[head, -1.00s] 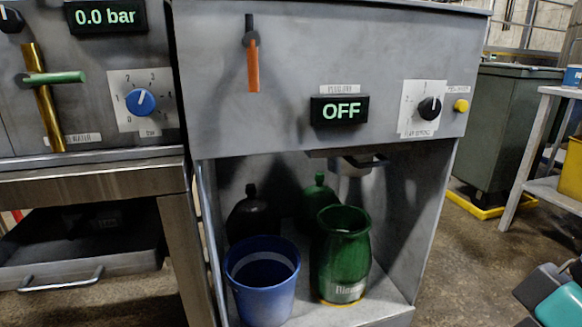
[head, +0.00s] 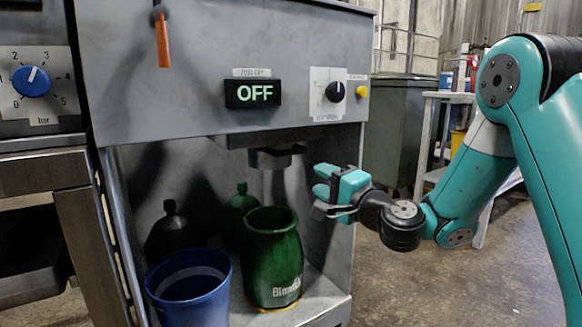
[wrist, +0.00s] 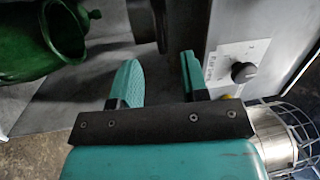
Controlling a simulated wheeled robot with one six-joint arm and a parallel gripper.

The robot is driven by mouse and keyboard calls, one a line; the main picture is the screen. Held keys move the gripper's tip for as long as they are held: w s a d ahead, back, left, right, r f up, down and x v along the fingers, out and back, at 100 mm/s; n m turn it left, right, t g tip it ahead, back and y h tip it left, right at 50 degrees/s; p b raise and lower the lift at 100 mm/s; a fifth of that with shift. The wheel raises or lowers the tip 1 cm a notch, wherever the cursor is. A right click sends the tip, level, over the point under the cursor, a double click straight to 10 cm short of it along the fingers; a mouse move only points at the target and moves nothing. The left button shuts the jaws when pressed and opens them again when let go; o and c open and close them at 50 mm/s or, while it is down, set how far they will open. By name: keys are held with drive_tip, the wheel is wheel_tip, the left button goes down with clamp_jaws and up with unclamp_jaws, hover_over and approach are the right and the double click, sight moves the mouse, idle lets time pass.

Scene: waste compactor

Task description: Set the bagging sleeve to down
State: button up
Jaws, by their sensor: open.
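I cannot tell by a readable label which part is the bagging sleeve. An orange-handled lever (head: 163,40) hangs down on the grey panel at upper left. A dark grey fitting (head: 275,157) sticks out under the panel, above the green container (head: 272,258). My gripper (head: 320,182) is open and empty, to the right of the fitting and a little lower in the picture, its fingers towards the left. In the wrist view the open fingers (wrist: 160,62) have nothing between them. The green container (wrist: 40,40) is at upper left there.
A display (head: 253,93) reads OFF. A black knob (head: 335,92) and a yellow button (head: 362,92) are on the panel to its right. A blue bucket (head: 189,290) and a black bottle (head: 172,232) stand in the bay. A green bin (head: 385,120) is behind at right.

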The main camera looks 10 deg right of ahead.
drive_tip(key=w+d+f+m+t+h, duration=0.1)
drive_tip(key=d+m+h, duration=0.1)
drive_tip(key=d, duration=0.1)
drive_tip(key=p, duration=1.2)
approach(293, 153)
drive_tip(key=x, duration=0.9)
drive_tip(key=shift+w, duration=0.1)
drive_tip(key=shift+x, duration=0.8)
clamp_jaws()
